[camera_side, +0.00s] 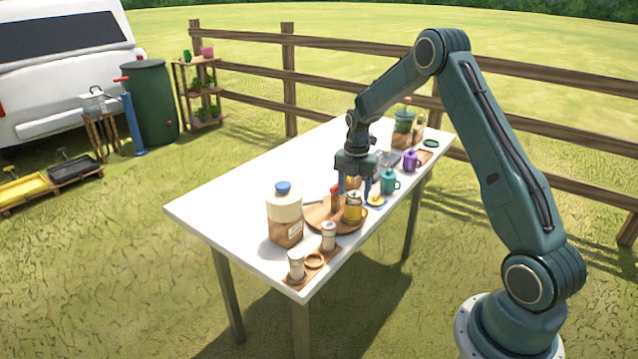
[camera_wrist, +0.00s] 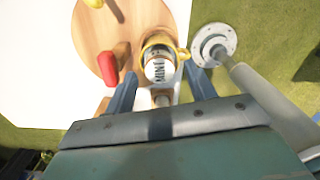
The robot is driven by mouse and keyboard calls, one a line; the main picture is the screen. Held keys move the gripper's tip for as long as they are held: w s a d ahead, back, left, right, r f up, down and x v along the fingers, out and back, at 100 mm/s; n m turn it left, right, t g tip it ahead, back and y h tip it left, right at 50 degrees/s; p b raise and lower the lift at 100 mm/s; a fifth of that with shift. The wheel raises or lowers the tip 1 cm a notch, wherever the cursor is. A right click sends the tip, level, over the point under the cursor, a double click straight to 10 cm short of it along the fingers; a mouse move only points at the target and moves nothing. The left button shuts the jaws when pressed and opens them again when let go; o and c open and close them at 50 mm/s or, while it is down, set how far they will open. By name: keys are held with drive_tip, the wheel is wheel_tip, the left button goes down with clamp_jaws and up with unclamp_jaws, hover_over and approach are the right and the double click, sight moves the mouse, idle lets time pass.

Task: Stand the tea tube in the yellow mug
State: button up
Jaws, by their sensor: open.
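The yellow mug (camera_side: 352,216) stands on a round wooden board near the table's front edge. Its rim and handle (camera_wrist: 182,53) also show in the wrist view. A pale tea tube (camera_wrist: 159,69) with a printed label appears to stand in the mug, its upper part rising above the rim; its lower part is hidden. My gripper (camera_side: 354,190) is just above the mug, pointing down. In the wrist view its two fingers (camera_wrist: 160,80) are apart, one on each side of the tube, with gaps that look free.
A teal mug (camera_side: 389,182) and purple mug (camera_side: 411,161) stand to the right. The table's left part is clear.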

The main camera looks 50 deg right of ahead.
wheel_tip(320, 180, up, 11)
idle(0.5)
drive_tip(key=shift+a+r, duration=0.1)
idle(0.4)
drive_tip(key=s+a+r+m+t, duration=0.2)
drive_tip(key=s+a+r+m, duration=0.75)
drive_tip(key=a+r, duration=0.45)
drive_tip(key=s+a+m+t, duration=0.1)
drive_tip(key=s+a+m, duration=0.4)
drive_tip(key=s, duration=0.4)
drive_tip(key=s+a+f+m+t, duration=0.1)
drive_tip(key=s+a+m+t, duration=0.1)
drive_tip(key=s+a+m, duration=0.3)
drive_tip(key=s+m, duration=0.1)
drive_tip(key=s, duration=0.3)
drive_tip(key=shift+a+f+t, duration=0.3)
